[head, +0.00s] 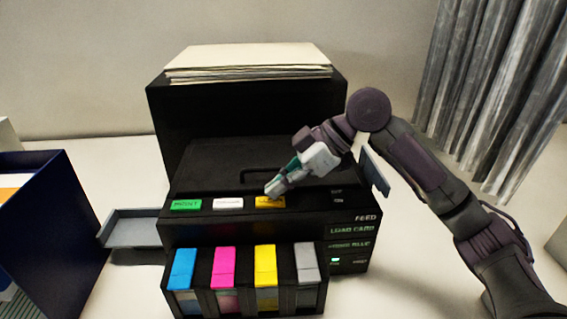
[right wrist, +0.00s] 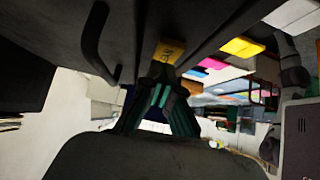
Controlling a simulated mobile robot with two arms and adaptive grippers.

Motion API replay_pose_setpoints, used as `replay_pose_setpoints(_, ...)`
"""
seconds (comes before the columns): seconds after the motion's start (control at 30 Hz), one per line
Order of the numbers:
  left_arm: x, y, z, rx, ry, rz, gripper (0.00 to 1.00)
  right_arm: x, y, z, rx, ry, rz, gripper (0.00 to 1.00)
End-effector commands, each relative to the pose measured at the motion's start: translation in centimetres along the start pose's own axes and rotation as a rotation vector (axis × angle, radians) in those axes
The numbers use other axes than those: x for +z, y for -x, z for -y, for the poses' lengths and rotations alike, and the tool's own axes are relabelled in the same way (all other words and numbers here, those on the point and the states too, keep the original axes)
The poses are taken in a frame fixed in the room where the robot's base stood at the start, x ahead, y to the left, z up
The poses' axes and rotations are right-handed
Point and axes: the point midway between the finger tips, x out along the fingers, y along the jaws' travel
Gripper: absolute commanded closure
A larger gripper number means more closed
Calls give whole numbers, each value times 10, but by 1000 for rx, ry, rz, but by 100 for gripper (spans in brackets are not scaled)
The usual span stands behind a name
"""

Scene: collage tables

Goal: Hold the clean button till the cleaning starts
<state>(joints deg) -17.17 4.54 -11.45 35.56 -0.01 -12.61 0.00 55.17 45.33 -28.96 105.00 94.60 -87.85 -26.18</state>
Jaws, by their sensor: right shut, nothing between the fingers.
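The black printer (head: 250,225) stands on the table with a green button (head: 186,205) reading PRINT, a white button (head: 228,203) and a yellow button (head: 270,203) in a row on its top front edge. The lettering on the white and yellow ones is too small to read surely. My right gripper (head: 270,192) is shut and empty, its fingertips at the yellow button. In the right wrist view the closed fingertips (right wrist: 160,74) meet or nearly meet the yellow button (right wrist: 169,51); I cannot tell whether it is pressed down. My left gripper is not in view.
Blue, magenta, yellow and grey ink tanks (head: 224,268) stick out at the printer's front. A grey side tray (head: 133,230) juts out left, by a dark blue box (head: 60,215). A paper stack (head: 248,62) lies on top behind. A status panel (head: 350,240) is at the right front.

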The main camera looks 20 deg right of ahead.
Motion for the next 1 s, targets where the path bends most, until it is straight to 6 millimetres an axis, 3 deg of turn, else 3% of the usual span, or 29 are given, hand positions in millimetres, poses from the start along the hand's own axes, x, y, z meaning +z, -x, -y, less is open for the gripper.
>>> replay_pose_setpoints(1.0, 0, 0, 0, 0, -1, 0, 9, 23, -22, 2, -9, -5, 13, 100)
